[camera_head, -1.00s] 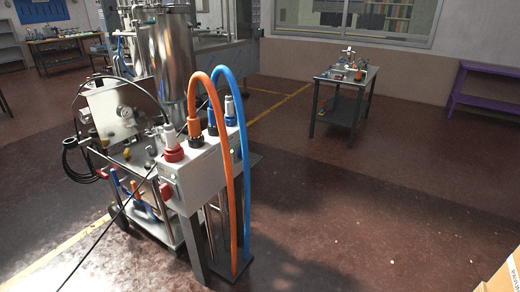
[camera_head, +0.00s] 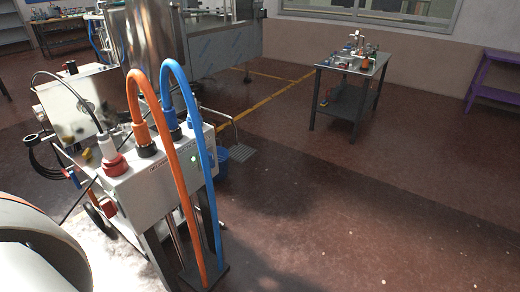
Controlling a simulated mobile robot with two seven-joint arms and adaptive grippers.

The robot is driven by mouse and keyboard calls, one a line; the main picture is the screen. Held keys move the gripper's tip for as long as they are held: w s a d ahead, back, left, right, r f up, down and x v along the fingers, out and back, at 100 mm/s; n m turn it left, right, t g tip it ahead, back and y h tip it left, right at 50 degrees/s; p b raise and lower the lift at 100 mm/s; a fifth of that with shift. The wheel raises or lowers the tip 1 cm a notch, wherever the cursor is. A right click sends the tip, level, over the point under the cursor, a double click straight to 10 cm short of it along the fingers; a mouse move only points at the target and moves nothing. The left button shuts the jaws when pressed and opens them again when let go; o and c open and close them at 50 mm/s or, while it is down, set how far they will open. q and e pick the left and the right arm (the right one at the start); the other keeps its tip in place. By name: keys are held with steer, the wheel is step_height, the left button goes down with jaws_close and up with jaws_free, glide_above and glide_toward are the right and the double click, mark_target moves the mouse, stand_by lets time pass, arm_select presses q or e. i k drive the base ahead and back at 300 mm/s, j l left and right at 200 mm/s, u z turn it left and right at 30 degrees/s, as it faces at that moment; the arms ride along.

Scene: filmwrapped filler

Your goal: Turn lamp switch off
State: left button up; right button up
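I cannot make out a lamp or a switch marked as its own. A grey control box (camera_head: 165,180) on a stand at the left carries a small green light (camera_head: 195,162) on its front. A small red part (camera_head: 108,207) sits on its left end and may be a switch; it is too small to tell. Neither of my grippers is in view. A white and grey rounded shape at the lower left seems to be part of my own arm.
An orange hose (camera_head: 172,165) and a blue hose (camera_head: 203,150) loop up from the box and down in front of it. A steel cylinder (camera_head: 150,35) stands behind. A small metal table (camera_head: 345,98) and purple shelf (camera_head: 495,90) stand farther right.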

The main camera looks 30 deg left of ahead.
mark_target(210, 155)
steer(key=i+l+z, duration=0.1)
steer(key=i, duration=0.55)
steer(key=i+l+z, duration=0.1)
steer(key=i, duration=0.55)
steer(key=i+l+u, duration=0.1)
steer(key=i+u, duration=0.3)
steer(key=i+l+u, duration=0.15)
steer(key=u, duration=0.3)
steer(key=i+l+u, duration=0.2)
steer(key=u, duration=0.2)
steer(key=i+l+u, duration=0.2)
steer(key=l+u, duration=0.2)
steer(key=i+l+u, duration=0.1)
steer(key=l+u, duration=0.35)
steer(key=j, duration=0.1)
